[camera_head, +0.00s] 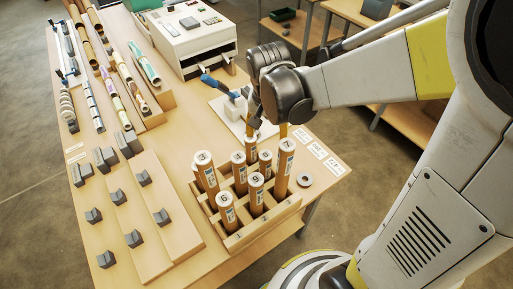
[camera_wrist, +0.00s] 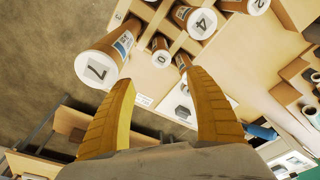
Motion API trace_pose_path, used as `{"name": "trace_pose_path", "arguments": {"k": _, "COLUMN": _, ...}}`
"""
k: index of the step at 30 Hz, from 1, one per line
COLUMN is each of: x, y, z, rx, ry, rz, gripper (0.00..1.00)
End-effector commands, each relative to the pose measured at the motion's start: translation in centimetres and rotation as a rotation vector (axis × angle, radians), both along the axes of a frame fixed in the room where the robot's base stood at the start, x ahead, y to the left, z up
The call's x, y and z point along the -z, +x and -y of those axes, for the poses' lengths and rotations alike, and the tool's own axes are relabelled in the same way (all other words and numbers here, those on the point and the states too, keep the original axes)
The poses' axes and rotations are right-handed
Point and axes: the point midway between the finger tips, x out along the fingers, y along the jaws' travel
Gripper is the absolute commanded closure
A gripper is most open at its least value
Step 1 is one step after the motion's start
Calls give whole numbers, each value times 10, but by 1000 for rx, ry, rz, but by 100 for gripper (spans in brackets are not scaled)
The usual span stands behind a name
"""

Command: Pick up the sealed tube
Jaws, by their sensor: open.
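Several brown tubes with white, numbered ends stand in a wooden rack (camera_head: 233,243). They include a front-left tube (camera_head: 227,212), a middle tube (camera_head: 256,195) and a tall right tube (camera_head: 284,165). I cannot tell which is the sealed tube. In the wrist view a tube marked 7 (camera_wrist: 103,62) is close to my left finger, and a tube marked 4 (camera_wrist: 197,20) is at the top. My gripper (camera_wrist: 159,75) is open, with nothing held between its yellow fingers. In the head view it is at the rack's back right, above the table, partly hiding the back tubes.
The wooden table (camera_head: 150,240) holds a white machine (camera_head: 190,35), grey blocks (camera_head: 134,238) on boards and rolled sheets (camera_head: 145,65) in a tray at the back left. A grey ring (camera_head: 305,180) lies right of the rack. A blue-handled tool (camera_head: 218,85) lies behind my gripper.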

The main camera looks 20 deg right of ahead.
Motion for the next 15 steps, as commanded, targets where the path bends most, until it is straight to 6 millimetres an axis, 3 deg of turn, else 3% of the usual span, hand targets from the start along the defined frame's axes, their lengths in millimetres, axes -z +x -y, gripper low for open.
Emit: {"name": "trace_pose_path", "arguments": {"k": 15, "x": 73, "y": 0, "z": -1, "rx": -1, "ry": 0, "rz": 0, "gripper": 36}}
